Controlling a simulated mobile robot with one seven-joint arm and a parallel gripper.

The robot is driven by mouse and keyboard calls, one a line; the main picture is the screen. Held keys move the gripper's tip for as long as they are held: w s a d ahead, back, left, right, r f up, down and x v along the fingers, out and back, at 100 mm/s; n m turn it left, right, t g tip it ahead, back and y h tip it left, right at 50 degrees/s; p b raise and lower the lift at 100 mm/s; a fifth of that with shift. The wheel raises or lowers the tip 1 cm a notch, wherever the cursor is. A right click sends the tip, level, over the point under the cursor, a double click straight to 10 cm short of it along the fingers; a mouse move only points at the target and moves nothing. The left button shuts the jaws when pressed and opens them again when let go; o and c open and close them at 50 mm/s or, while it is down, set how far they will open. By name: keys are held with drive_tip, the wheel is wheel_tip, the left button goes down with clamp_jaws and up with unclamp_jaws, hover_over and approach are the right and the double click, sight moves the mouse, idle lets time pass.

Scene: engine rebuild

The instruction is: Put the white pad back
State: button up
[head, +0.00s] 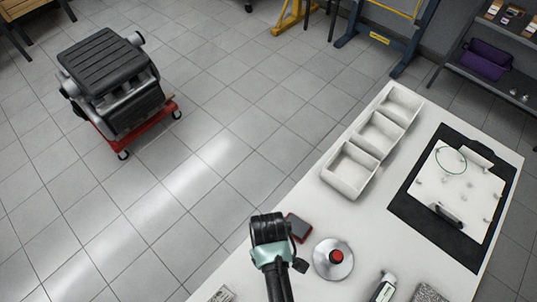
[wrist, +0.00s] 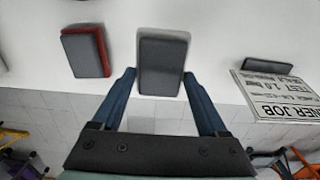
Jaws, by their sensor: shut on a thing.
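The white pad (wrist: 162,62), a white-edged block with a grey face, is between the fingers of my gripper (wrist: 160,78) in the wrist view. The fingers are shut on its sides. In the head view my gripper (head: 270,232) is over the near left edge of the white bench, and I cannot make out the white pad there. A red pad with a dark grey face (wrist: 88,52) lies to the left of the white pad in the wrist view. In the head view the red pad (head: 299,227) is just right of my gripper. Height of the held pad above the bench is unclear.
A round metal dish with a red knob (head: 333,258) stands right of the gripper. White bins (head: 351,170) and a black mat (head: 433,232) with parts lie farther along the bench. A printed card (wrist: 277,95) is right in the wrist view. An engine on a red dolly (head: 120,85) stands on the floor.

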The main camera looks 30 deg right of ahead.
drive_tip(key=shift+w+f, duration=0.1)
drive_tip(key=shift+f, duration=2.35)
drive_tip(key=shift+f, duration=0.15)
drive_tip(key=o, duration=1.2)
wheel_tip(320, 180, up, 12)
drive_tip(key=shift+r, duration=0.2)
